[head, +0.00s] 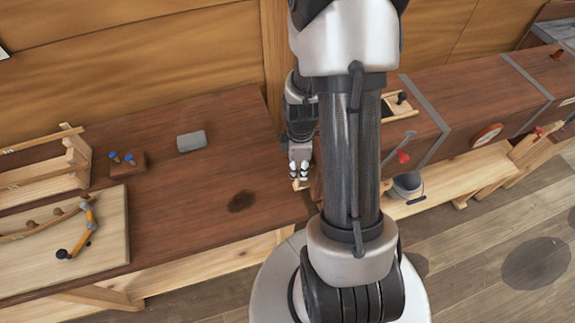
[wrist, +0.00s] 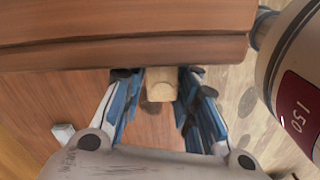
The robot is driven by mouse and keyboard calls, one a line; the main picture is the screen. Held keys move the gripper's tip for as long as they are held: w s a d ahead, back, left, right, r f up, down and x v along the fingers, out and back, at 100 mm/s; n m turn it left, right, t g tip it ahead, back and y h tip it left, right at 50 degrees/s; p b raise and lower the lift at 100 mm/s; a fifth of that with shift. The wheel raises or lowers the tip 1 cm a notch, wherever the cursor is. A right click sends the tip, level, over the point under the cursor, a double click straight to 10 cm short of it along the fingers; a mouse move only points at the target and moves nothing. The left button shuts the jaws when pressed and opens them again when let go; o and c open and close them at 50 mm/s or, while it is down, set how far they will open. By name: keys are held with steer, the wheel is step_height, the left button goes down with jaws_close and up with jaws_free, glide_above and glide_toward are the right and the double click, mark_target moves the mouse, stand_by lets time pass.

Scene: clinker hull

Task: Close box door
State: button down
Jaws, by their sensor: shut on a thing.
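A reddish-brown wooden panel with a rounded edge (wrist: 110,50), seemingly the box door, fills the top of the wrist view. A small pale wooden knob (wrist: 160,84) sticks out from it. My gripper (wrist: 160,92) has its blue-padded fingers on both sides of the knob and is shut on it. In the head view my gripper (head: 299,176) is low beside the dark bench's right end, with a bit of pale wood at its tips. The long brown wooden box (head: 470,105) lies to the right. My arm hides its left end, so I cannot tell how far the door stands open.
The dark bench top (head: 200,215) holds a grey block (head: 191,141), a small block with blue knobs (head: 127,163) and a pale board with an orange tool (head: 90,225). A bucket (head: 407,185) stands below the box. Open plank floor lies at the lower right.

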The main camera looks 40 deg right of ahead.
steer(key=shift+s+d, duration=0.35)
steer(key=shift+s, duration=0.2)
steer(key=c, duration=1.6)
jaws_free()
steer(key=shift+s+d, duration=0.1)
steer(key=shift+o, duration=0.3)
steer(key=shift+s+d, duration=0.1)
steer(key=shift+s, duration=0.05)
step_height(320, 180, up, 12)
steer(key=shift+r, duration=0.1)
